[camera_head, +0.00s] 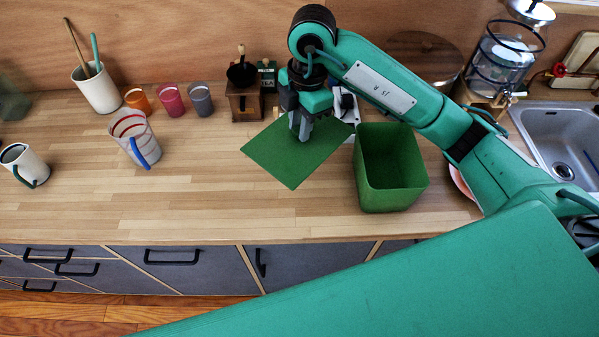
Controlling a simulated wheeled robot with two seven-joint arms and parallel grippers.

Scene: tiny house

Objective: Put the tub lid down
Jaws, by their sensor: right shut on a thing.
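The tub lid (283,157) is a flat green rectangular panel over the wooden counter, left of the tub. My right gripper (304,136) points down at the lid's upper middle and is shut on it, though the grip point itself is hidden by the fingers. I cannot tell whether the lid touches the counter or is slightly above it. The green tub (393,196) stands upright and open on the counter, close to the lid's right corner. My left gripper is not in view.
A wooden grinder (244,103) stands just behind the lid. A striped pitcher (133,135), several small cups (171,100), a utensil holder (98,90) and a white mug (25,165) stand left. The sink (565,135) is at right. The counter's (190,205) front left is clear.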

